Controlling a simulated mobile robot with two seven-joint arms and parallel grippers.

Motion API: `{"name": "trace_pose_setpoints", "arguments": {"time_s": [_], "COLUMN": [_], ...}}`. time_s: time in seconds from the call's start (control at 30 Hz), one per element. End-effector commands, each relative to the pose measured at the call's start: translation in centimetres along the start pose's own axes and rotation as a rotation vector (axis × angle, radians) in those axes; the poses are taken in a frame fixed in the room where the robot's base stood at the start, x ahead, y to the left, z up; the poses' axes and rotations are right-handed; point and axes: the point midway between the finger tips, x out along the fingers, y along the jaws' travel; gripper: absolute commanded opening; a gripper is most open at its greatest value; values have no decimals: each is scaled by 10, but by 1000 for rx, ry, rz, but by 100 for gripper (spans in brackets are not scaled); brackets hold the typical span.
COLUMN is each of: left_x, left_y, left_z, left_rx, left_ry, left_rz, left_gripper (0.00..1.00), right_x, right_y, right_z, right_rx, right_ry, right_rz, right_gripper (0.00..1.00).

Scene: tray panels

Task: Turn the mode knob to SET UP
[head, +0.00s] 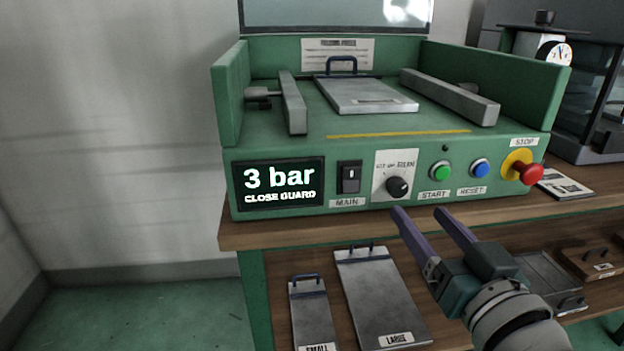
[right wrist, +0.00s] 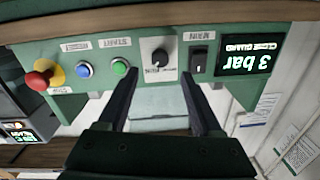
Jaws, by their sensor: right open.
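The mode knob (head: 397,187) is a round black knob on a pale plate (head: 394,160) on the green machine's front panel. Small lettering above it seems to read SET UP at left and RUN at right. A light mark on the knob seems to point up and right, towards RUN. My right gripper (head: 416,210) is open and empty, just below and in front of the knob. In the right wrist view the knob (right wrist: 160,57) appears upside down, between and beyond the two dark fingers (right wrist: 163,82), apart from both. My left gripper is out of view.
Left of the knob are the MAIN switch (head: 349,177) and a display (head: 280,184) reading "3 bar, CLOSE GUARD". Right are the green START button (head: 441,173), blue RESET button (head: 480,168) and red STOP button (head: 531,174).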

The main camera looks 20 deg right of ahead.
Motion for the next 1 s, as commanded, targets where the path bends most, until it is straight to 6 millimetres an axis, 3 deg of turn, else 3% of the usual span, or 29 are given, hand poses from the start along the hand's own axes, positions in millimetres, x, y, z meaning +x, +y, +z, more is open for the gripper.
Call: {"name": "trace_pose_setpoints", "arguments": {"time_s": [0.1,0.3,0.7,1.0], "left_x": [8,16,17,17], "left_y": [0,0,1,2], "left_z": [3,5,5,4], "left_rx": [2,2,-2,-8], "left_ry": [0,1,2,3], "left_rz": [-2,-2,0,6], "left_gripper": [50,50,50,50], "right_x": [26,54,64,63], "right_y": [0,0,0,0], "right_z": [2,2,0,0], "right_rx": [-1,0,-1,0], "right_ry": [3,0,-2,-2], "right_rz": [-1,0,1,0], "right_gripper": [67,67,67,33]}}
